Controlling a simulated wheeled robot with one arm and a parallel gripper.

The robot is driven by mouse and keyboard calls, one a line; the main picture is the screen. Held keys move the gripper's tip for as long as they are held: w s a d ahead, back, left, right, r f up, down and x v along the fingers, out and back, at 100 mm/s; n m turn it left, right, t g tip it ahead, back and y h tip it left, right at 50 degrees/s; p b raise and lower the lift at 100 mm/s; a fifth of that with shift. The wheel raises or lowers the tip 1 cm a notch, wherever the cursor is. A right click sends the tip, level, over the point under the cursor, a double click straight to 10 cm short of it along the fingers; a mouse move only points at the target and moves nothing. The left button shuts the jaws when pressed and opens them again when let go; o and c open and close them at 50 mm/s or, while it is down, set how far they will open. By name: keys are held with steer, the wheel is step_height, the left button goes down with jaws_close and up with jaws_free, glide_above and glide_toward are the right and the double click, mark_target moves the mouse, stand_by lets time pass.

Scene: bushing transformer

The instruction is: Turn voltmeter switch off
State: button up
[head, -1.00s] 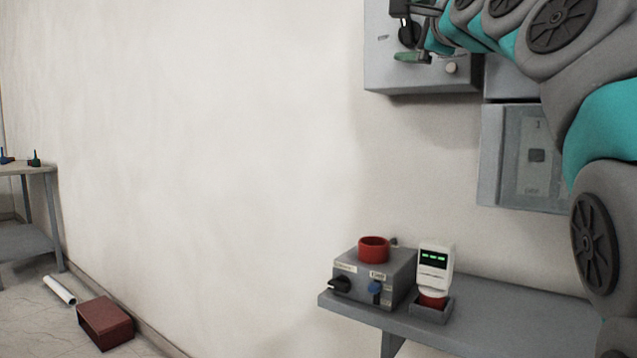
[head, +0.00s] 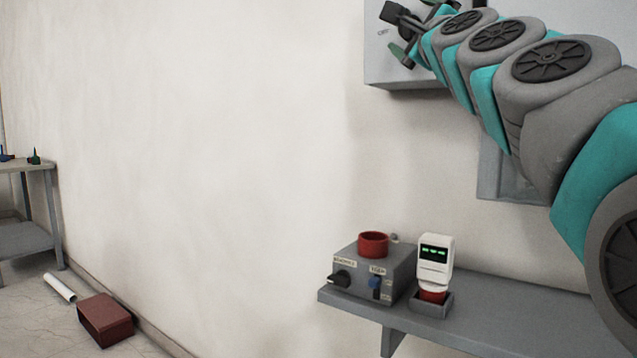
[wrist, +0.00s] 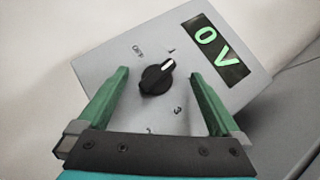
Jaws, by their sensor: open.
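The voltmeter is a grey box (head: 382,72) on the wall at the upper right of the head view. In the wrist view its face (wrist: 112,62) fills the middle, with a lit green "0V" display (wrist: 216,48). Its black rotary switch (wrist: 156,78) has a white pointer aimed up and right toward the mark that looks like "1". The OFF label (wrist: 138,50) lies to the left of that mark. My gripper (wrist: 159,73) is open, its green fingers on either side of the switch with visible gaps. Finger contact and depth cannot be told.
Below is a grey shelf (head: 500,315) with a switch box (head: 365,270) bearing a red ring (head: 373,244), and a white device (head: 435,262) with a green display. My arm hides part of another wall box (head: 490,175). A red box (head: 105,320) lies on the floor.

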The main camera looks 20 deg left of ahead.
steer(key=m+b, duration=0.1)
steer(key=f+m+t+h+b, duration=0.1)
steer(key=m+h+b, duration=0.1)
steer(key=b, duration=0.1)
steer(key=shift+w+a+f+t, duration=0.25)
steer(key=shift+f+t, duration=0.1)
steer(key=shift+t, duration=0.05)
steer(key=m+t+h+b, duration=0.1)
steer(key=m+h, duration=0.1)
steer(key=m+t+h+b, duration=0.1)
steer(key=m+b, duration=0.1)
steer(key=m, duration=0.1)
steer(key=shift+a+r+h, duration=0.1)
steer(key=shift+a+h, duration=0.1)
steer(key=shift+h, duration=0.2)
steer(key=shift+r+m+h, duration=0.1)
steer(key=shift+m+h, duration=0.6)
steer(key=shift+m, duration=0.3)
steer(key=m+h, duration=0.4)
steer(key=shift+w+a+r+t, duration=0.1)
steer(key=shift+a+r+t, duration=0.1)
steer(key=shift+t, duration=0.2)
steer(key=m+h+p, duration=0.2)
steer(key=m+p, duration=0.1)
steer(key=a+r+m+h+p, duration=0.1)
steer(key=p, duration=0.1)
steer(key=shift+s+m+g+h, duration=0.3)
steer(key=shift+s+h, duration=0.05)
steer(key=shift+h, duration=0.05)
